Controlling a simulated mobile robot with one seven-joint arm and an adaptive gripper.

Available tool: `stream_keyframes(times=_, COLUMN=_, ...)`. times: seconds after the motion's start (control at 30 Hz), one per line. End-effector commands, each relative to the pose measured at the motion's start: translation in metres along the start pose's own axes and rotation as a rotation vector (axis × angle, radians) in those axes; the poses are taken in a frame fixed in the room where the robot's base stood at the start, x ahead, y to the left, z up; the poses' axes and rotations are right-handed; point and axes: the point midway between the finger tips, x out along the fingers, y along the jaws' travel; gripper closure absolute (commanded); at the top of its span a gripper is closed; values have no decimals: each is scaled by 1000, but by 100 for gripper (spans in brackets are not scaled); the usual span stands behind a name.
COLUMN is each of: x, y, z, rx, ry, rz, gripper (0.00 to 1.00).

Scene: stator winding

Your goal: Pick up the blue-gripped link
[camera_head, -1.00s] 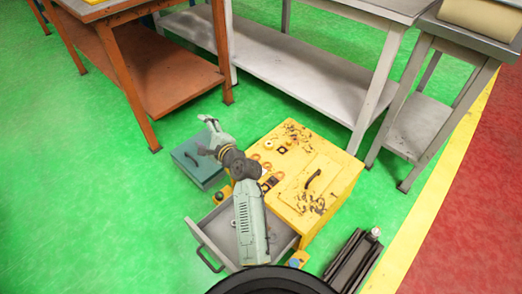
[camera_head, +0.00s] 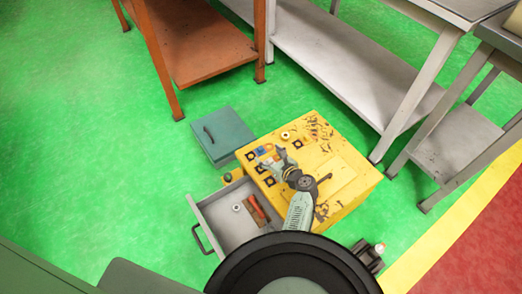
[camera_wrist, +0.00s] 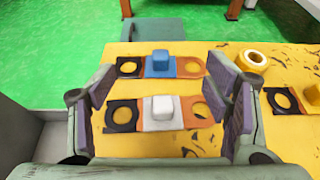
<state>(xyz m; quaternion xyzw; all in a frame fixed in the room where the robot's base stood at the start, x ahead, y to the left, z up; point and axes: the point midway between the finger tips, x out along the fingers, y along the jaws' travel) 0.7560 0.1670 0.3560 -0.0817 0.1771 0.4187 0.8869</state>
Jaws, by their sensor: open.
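The blue-gripped link (camera_wrist: 160,66) lies flat on the yellow cabinet top, a black ring at its left end, an orange one at its right and a blue block in the middle. It also shows small in the head view (camera_head: 262,150). A similar link with a white grip (camera_wrist: 161,108) lies nearer the wrist camera. My gripper (camera_head: 275,162) is open and empty above the cabinet top. In the wrist view its two fingers stand left and right of the links, with the white-gripped one between them and the blue-gripped one near the fingertips.
The yellow cabinet (camera_head: 340,190) has an open grey drawer (camera_head: 228,234) holding an orange-handled tool (camera_head: 257,208). A pale ring (camera_wrist: 256,58) and another link (camera_wrist: 285,100) lie to the right. A teal box (camera_head: 223,132) stands behind the cabinet. Benches stand further back.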

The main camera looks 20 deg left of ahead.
Motion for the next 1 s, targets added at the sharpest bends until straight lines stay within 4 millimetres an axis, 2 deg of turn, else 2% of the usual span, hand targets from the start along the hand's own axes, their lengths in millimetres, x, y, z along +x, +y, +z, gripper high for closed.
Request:
stream_keyframes(times=0.17, x=14, y=0, z=0, rx=-2, ry=0, rz=0, gripper=29)
stream_keyframes(times=0.4, x=49, y=0, z=-2, rx=-3, ry=0, rz=1, gripper=29)
stream_keyframes(times=0.5, x=58, y=0, z=-2, rx=-4, ry=0, rz=0, gripper=29)
stream_keyframes(times=0.77, x=60, y=0, z=-2, rx=-3, ry=0, rz=-1, gripper=29)
stream_keyframes(times=1.0, x=60, y=0, z=-2, rx=-3, ry=0, rz=-1, gripper=45)
